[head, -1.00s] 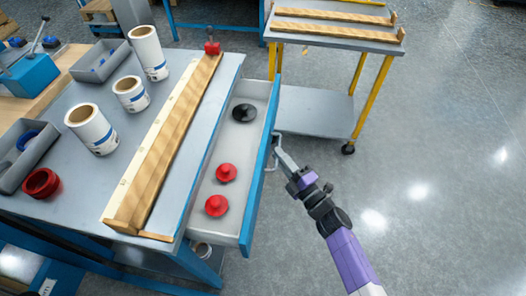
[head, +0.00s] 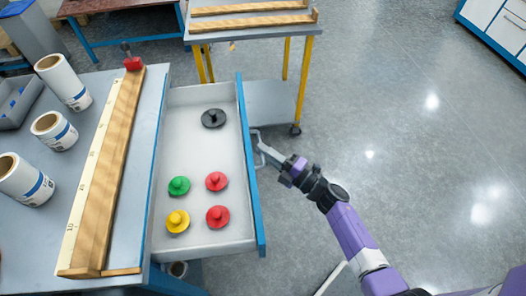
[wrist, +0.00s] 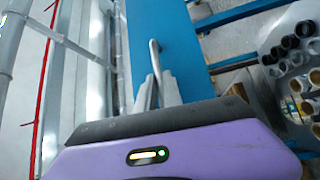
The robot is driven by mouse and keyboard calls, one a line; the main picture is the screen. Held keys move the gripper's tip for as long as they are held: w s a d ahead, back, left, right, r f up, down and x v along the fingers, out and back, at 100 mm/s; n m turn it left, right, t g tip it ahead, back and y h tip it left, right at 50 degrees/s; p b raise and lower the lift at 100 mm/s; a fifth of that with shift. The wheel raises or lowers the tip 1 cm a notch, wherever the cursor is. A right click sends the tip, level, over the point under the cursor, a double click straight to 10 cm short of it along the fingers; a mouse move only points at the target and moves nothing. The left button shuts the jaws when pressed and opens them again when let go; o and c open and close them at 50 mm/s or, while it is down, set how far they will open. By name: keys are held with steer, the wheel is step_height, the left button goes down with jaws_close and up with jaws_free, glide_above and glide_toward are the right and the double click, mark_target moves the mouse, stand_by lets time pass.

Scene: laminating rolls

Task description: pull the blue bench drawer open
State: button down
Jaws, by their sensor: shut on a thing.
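The blue-fronted drawer (head: 252,180) of the bench stands well out from the bench top, with its grey inside in view. It holds a black knobbed disc (head: 214,118), a green one (head: 179,186), a yellow one (head: 177,221) and two red ones (head: 216,181). My gripper (head: 264,150) is at the outer side of the drawer front, shut on the drawer's handle (head: 257,138). In the wrist view the grey fingers (wrist: 157,90) close around the handle bar (wrist: 154,52) against the blue front (wrist: 180,45).
The bench top (head: 75,240) carries a wooden rail (head: 112,170) and several white rolls (head: 54,131). A cart (head: 260,40) with yellow legs stands just beyond the drawer's far end. The floor (head: 400,130) to the right is clear. Several tubes (wrist: 295,65) show in the wrist view.

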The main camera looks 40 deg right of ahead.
steer(key=shift+f, duration=0.1)
steer(key=c, duration=1.5)
jaws_free()
steer(key=shift+b+v, duration=0.3)
steer(key=shift+v, duration=3.6)
